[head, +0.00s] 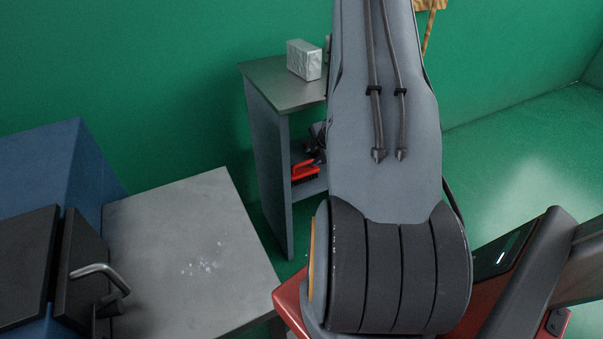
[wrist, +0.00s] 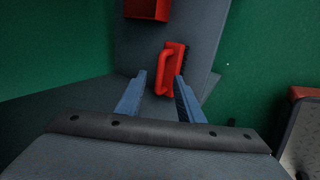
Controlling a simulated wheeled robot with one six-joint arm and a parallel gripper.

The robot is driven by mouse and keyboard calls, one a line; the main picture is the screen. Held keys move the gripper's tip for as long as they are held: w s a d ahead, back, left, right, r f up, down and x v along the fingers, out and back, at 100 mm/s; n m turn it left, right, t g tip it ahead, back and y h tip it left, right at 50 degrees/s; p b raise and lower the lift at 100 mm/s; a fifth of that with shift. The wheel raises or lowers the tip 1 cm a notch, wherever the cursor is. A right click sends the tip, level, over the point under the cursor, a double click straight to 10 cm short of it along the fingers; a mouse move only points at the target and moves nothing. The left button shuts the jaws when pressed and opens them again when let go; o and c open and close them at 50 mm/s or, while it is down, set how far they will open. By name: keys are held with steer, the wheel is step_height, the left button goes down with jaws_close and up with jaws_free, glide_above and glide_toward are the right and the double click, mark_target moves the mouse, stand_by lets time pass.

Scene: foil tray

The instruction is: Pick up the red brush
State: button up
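The red brush (head: 304,172) lies on the lower shelf of a grey shelf unit in the head view, with dark bristles. In the wrist view the brush (wrist: 168,68) lies ahead of my gripper (wrist: 160,77), its looped red handle lying between the two blue-grey fingertips and its dark bristles toward the right finger. My gripper is open, with a gap on the left of the handle. The right fingertip is very close to the bristles; I cannot tell whether it touches. In the head view my arm hides most of the gripper.
A red box-shaped thing (wrist: 147,9) lies beyond the brush in the wrist view. A foil-like silver block (head: 304,60) stands on the unit's top board (head: 268,84). A grey table (head: 190,245) and a blue cabinet (head: 60,170) stand at left. Green floor is clear at right.

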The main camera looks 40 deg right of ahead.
mark_target(306, 162)
steer(key=shift+a+x, duration=0.15)
steer(key=shift+x, duration=1.4)
steer(key=shift+a+x, duration=0.15)
steer(key=shift+x, duration=1.45)
steer(key=shift+c, duration=0.3)
jaws_close()
